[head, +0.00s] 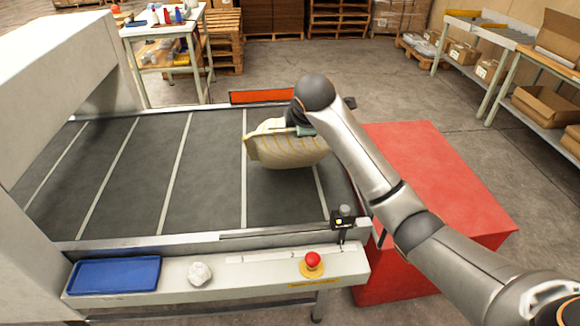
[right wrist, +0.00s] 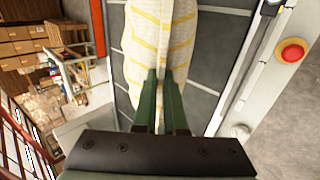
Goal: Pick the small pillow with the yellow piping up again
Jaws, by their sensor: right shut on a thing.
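The small pillow (head: 288,150), cream with yellow stripes and a yellow edge, hangs over the right end of the dark conveyor belt (head: 205,170). My right gripper (head: 303,130) is shut on its upper edge from above. In the right wrist view the fingers (right wrist: 160,88) pinch the pillow (right wrist: 160,40), which extends away beyond the fingertips. Whether the pillow's underside touches the belt is hard to tell. My left gripper is not in view.
A red block (head: 440,180) stands right of the belt. The front ledge carries a blue tray (head: 115,274), a crumpled white ball (head: 199,273) and a red button (head: 312,260). An orange-red panel (head: 262,96) stands at the belt's far edge. The belt's left and middle are clear.

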